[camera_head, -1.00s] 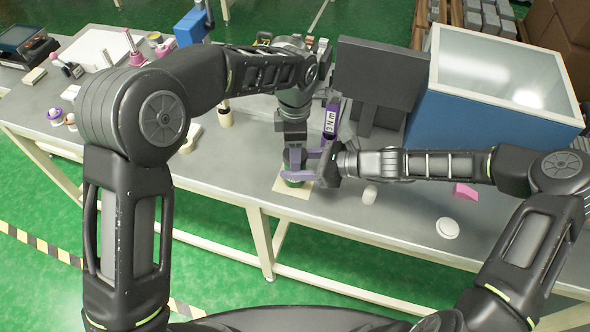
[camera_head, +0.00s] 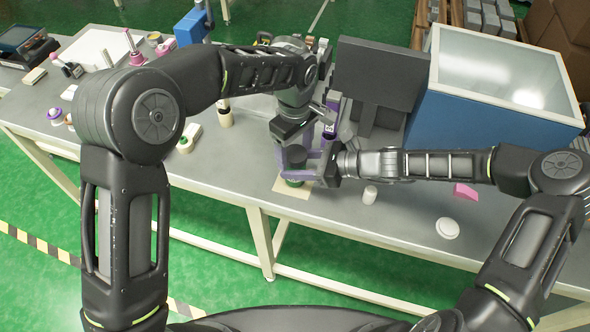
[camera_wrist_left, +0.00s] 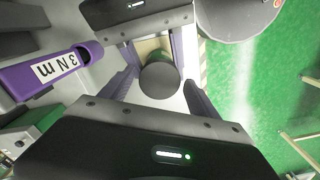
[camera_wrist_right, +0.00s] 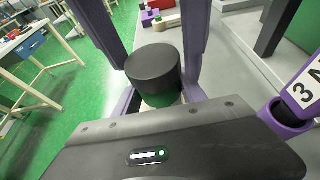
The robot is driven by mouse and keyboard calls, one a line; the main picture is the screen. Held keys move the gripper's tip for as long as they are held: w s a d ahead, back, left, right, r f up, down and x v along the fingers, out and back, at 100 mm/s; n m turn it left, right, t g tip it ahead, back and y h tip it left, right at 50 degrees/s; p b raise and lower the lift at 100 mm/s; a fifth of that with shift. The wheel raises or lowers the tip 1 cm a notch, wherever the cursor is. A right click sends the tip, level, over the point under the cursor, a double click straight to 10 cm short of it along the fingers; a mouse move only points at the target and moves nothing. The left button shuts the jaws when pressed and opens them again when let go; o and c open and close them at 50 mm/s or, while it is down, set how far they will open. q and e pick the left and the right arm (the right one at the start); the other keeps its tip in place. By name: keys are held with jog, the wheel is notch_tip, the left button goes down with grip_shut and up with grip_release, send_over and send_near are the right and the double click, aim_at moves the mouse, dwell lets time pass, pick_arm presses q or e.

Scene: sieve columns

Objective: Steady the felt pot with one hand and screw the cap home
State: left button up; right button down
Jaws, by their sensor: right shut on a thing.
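The felt pot is green (camera_head: 293,182) and stands on a beige square on the bench. The black round cap sits on top of it, in the left wrist view (camera_wrist_left: 159,80) and the right wrist view (camera_wrist_right: 153,68). I cannot tell how far it is screwed on. My right gripper (camera_wrist_right: 160,100) comes in from the side, shut on the pot below the cap. My left gripper (camera_wrist_left: 160,92) is above, its purple fingers spread on either side of the cap, with gaps visible in its wrist view. The arms hide much of the pot in the head view.
A purple tool marked "3 N m" (camera_wrist_left: 45,70) stands close behind the grippers. A white cylinder (camera_head: 369,194), pink block (camera_head: 466,192) and white disc (camera_head: 448,228) lie to the right.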

pick_arm(q)
jog(key=shift+r, duration=0.1)
jog(key=shift+r, duration=2.2)
jog(key=shift+c, duration=0.4)
jog(key=shift+r+n, duration=0.5)
jog(key=shift+n, duration=0.3)
notch_tip(320, 180, up, 2)
jog(key=n, duration=0.3)
jog(key=shift+r+n, duration=0.15)
jog(key=shift+n, duration=0.15)
